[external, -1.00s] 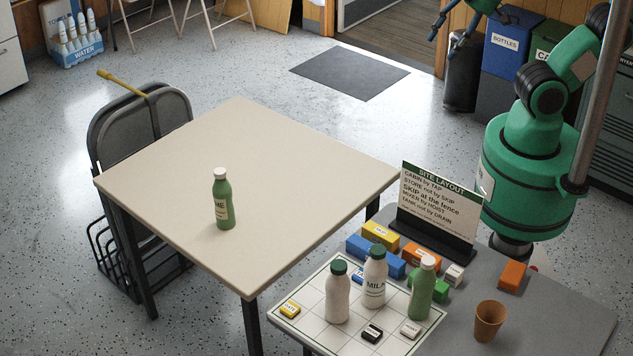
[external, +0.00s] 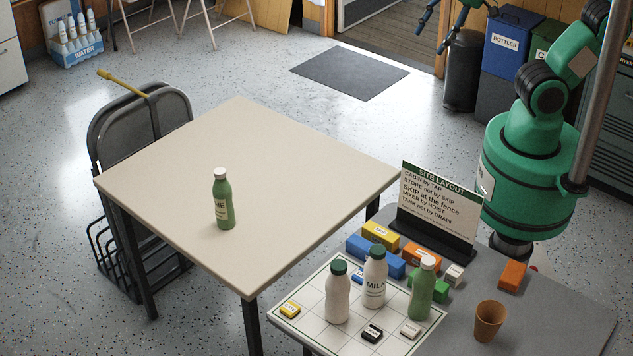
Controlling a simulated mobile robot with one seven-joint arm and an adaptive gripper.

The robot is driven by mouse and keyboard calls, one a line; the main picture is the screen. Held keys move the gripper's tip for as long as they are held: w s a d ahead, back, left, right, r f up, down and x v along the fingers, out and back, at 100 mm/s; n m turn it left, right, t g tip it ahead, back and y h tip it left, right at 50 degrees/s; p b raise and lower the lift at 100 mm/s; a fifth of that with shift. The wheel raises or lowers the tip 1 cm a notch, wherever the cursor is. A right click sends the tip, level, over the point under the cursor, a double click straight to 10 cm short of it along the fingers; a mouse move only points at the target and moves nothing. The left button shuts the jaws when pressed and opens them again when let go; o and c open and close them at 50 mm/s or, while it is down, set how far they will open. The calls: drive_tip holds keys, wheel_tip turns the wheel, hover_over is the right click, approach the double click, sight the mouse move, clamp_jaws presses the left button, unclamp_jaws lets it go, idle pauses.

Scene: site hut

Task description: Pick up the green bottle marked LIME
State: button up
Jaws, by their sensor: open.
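A green bottle (external: 223,200) with a white cap stands upright on the beige table (external: 250,130). Its pale label shows the letters "ME", the rest turned out of sight. A second green bottle (external: 422,290) with a white cap stands on the white gridded board (external: 300,320); no lettering is readable on it. My gripper (external: 429,42) is at the top edge, only partly in view. Its dark fingers are apart and empty, high up and far from both green bottles.
A white bottle with a green cap (external: 338,295) and a white MILK bottle (external: 375,280) stand beside the second green bottle. Coloured blocks (external: 381,232), a SITE LAYOUT sign (external: 440,205) and a brown cup (external: 489,320) are nearby. The beige table is otherwise clear.

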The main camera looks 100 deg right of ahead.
drive_tip(key=w+r, duration=0.3)
drive_tip(key=w, duration=0.6)
drive_tip(key=n+g+p, duration=0.4)
drive_tip(key=n+g, duration=0.1)
drive_tip(key=n, duration=0.1)
hover_over(221, 186)
drive_tip(key=d, duration=0.2)
wheel_tip(221, 186, down, 38)
drive_tip(key=shift+d+r, duration=0.1)
drive_tip(key=shift+d, duration=0.05)
drive_tip(key=shift+w+f, duration=0.15)
drive_tip(key=shift+f, duration=0.15)
drive_tip(key=shift+f, duration=0.1)
wheel_tip(221, 186, down, 8)
drive_tip(key=shift+r, duration=0.2)
drive_tip(key=shift+f, duration=0.45)
